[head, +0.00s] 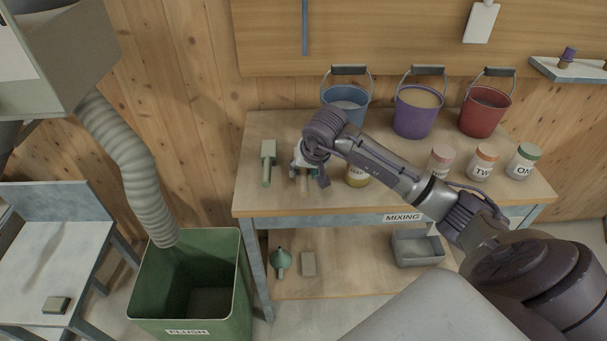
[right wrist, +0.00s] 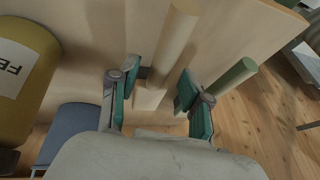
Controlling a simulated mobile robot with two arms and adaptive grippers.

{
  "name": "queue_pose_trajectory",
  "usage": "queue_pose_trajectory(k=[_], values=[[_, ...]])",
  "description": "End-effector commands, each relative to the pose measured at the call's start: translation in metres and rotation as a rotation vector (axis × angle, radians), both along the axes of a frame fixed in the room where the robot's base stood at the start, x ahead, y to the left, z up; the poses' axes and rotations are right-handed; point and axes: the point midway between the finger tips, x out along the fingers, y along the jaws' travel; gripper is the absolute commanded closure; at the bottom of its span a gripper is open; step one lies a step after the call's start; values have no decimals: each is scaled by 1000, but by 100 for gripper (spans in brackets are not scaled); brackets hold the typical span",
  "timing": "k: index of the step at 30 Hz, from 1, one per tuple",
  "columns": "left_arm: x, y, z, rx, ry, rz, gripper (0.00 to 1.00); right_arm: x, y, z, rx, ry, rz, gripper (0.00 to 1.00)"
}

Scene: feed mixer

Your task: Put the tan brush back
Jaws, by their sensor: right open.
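The tan brush (head: 304,184) is on the mixing table, mostly hidden by my right gripper (head: 306,166) in the head view. In the right wrist view its round tan handle (right wrist: 176,40) and paler block (right wrist: 150,98) show between the two teal-padded fingers of my right gripper (right wrist: 158,100). The fingers are open around the brush; I cannot tell whether either pad touches it. A green brush (head: 267,163) lies just left of it; its handle (right wrist: 232,76) shows beside the right finger in the wrist view. My left gripper is not in view.
A yellow jar (head: 357,178) stands close right of the gripper. Blue (head: 345,106), purple (head: 415,112) and red (head: 485,112) buckets line the back. Several lidded jars stand right. A green bin (head: 240,285) stands left of the table; a grey tray (head: 416,249) is on the lower shelf.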

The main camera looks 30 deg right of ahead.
Motion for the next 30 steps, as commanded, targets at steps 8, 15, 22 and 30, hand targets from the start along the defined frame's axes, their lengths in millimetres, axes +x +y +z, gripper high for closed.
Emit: queue_pose_trajectory(k=[8, 15, 22, 30], values=[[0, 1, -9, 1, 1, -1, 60, -25, 2, 55, -5, -3, 1, 52], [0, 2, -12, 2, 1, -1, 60, -39, 5, 85, -2, 0, 0, 52], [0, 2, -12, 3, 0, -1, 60, -42, 5, 90, -2, 1, 0, 52], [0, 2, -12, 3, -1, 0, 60, -42, 5, 90, -2, 1, 0, 52]])
